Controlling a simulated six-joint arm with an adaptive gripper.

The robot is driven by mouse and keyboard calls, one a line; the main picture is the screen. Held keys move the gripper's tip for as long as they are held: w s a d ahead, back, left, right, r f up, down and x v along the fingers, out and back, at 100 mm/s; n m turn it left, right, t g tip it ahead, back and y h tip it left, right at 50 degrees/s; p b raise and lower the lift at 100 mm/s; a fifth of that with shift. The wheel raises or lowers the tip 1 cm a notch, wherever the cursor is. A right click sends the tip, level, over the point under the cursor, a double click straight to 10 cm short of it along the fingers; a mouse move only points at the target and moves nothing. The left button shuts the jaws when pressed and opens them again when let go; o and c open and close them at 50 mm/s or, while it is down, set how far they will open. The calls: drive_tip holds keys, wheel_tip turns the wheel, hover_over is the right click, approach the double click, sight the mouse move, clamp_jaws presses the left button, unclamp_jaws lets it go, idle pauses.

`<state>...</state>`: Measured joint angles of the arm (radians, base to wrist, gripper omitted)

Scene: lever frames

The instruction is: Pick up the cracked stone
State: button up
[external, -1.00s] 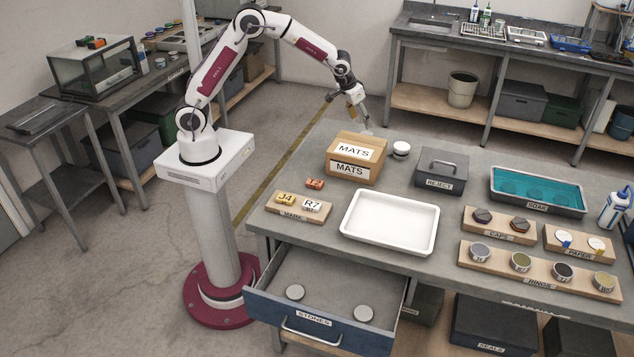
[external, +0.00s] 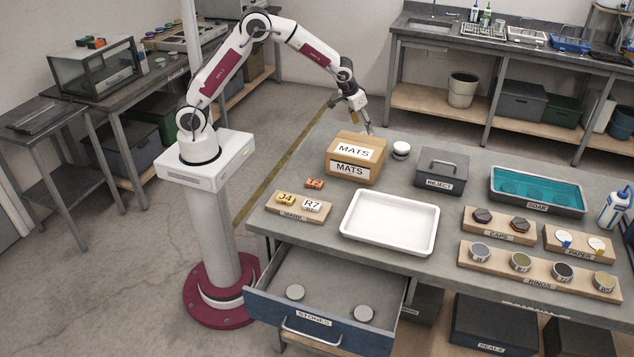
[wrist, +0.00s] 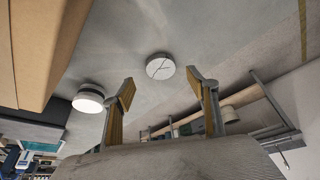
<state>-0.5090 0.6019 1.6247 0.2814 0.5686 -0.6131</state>
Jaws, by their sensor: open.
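The cracked stone (wrist: 160,66) is a pale round disc with dark crack lines across its top, lying on the grey table in the wrist view. In the external view I cannot make it out; the cardboard box seems to hide it. My gripper (wrist: 163,95) is open and empty, its two fingers apart, with the stone beyond the fingertips and roughly centred between them. In the external view my gripper (external: 367,125) hangs just behind the box, above the far edge of the table.
The MATS box (external: 347,170) stands close beside my gripper. A white round stack (external: 401,150) is right of it, also in the wrist view (wrist: 88,101). The REJECT box (external: 441,170) and a white tray (external: 390,248) lie farther off. The STONES drawer (external: 314,321) is open with two discs.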

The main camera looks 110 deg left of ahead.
drive_tip(key=shift+x, duration=2.4)
drive_tip(key=c, duration=1.2)
